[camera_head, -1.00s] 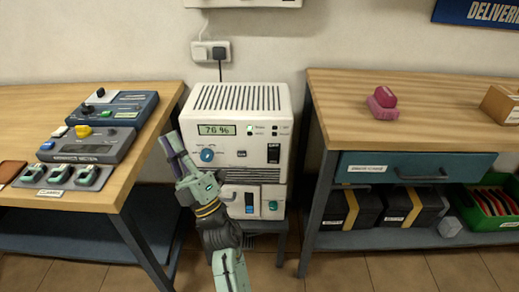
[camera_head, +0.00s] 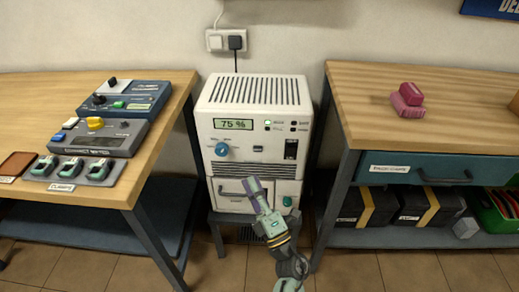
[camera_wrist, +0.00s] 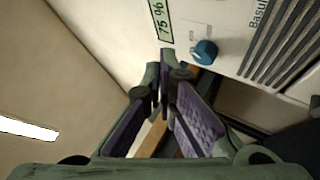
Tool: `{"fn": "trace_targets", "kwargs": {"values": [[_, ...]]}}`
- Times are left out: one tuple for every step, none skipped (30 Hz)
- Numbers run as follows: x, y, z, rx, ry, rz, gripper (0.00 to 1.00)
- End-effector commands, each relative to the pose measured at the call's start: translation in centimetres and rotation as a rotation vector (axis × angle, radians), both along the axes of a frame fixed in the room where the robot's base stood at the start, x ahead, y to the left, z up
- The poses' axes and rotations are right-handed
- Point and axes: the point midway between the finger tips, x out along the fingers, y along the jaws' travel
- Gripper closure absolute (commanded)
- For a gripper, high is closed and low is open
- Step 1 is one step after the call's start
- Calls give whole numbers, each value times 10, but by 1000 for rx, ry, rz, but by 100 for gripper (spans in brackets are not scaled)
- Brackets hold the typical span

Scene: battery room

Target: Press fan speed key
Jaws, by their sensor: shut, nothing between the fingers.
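The white charger unit (camera_head: 254,100) stands between the two benches, with a vented top and a display (camera_head: 233,124) reading 75 %. Its front has a blue knob (camera_head: 221,149), a small dark key (camera_head: 258,149) and a black switch (camera_head: 291,149). The labels are too small to read, so I cannot tell which is the fan speed key. My gripper (camera_head: 252,186) is shut and empty, in front of the lower panel, below the small key. The wrist view shows my gripper's fingers (camera_wrist: 166,92), with the knob (camera_wrist: 205,52) beyond them.
The left bench (camera_head: 165,88) holds a meter (camera_head: 103,139) and clamps. The right bench (camera_head: 350,95) holds a pink block (camera_head: 407,98) above a blue drawer (camera_head: 420,170). A wall socket (camera_head: 226,40) is behind the unit. Both benches flank the unit closely.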

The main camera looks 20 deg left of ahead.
Motion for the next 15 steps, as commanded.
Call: {"fn": "trace_targets", "kwargs": {"values": [[0, 0, 0, 1, -1, 0, 100], [1, 0, 0, 1, -1, 0, 100], [2, 1, 0, 1, -1, 0, 100], [3, 1, 1, 1, -1, 0, 100], [5, 1, 1, 1, -1, 0, 100], [8, 2, 1, 1, -1, 0, 100], [11, 3, 1, 1, -2, 0, 100], [14, 4, 1, 1, -2, 0, 100], [19, 5, 1, 1, -2, 0, 100], [23, 6, 1, 1, -2, 0, 100], [27, 8, 1, 2, -3, 0, 100], [33, 9, 0, 1, -1, 0, 100], [37, 11, 1, 2, -2, 0, 100], [42, 12, 1, 2, -2, 1, 100], [47, 14, 0, 2, -2, 1, 100]]}}
